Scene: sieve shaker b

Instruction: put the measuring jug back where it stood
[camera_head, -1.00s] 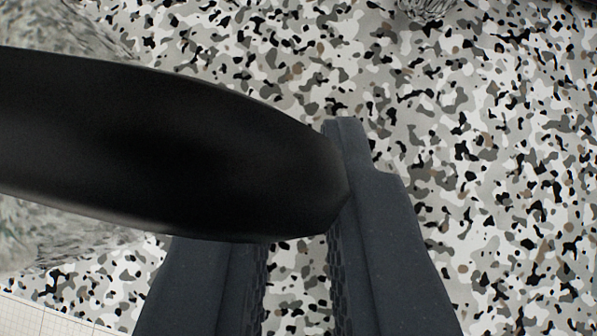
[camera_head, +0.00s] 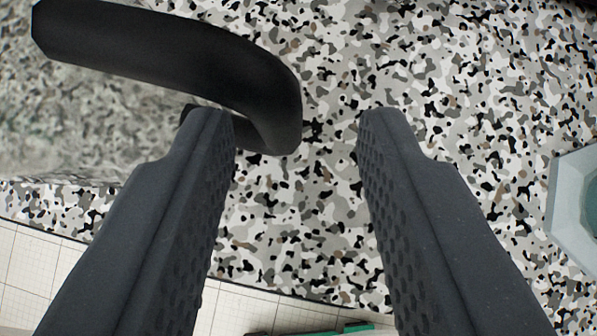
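The measuring jug's black handle (camera_head: 190,50) reaches in from the upper left and bends down in the middle of the view. A see-through, speckled-looking area (camera_head: 60,120) to its left seems to be the jug's clear body, mostly out of frame. My gripper (camera_head: 296,118) is open, its two dark grey fingers well apart. The outer bend of the handle shows between the fingertips, nearer the left one. The left finger hides part of the handle's lower end. The right finger is clear of the handle. The jug's base and rim are not clearly seen.
The speckled black, white and grey worktop (camera_head: 330,220) is bare right of the handle. A pale blue-grey angular object with a teal inside (camera_head: 570,200) stands at the right edge. Below the worktop's front edge is a white tiled floor (camera_head: 30,270), with a green object (camera_head: 310,332) at the bottom.

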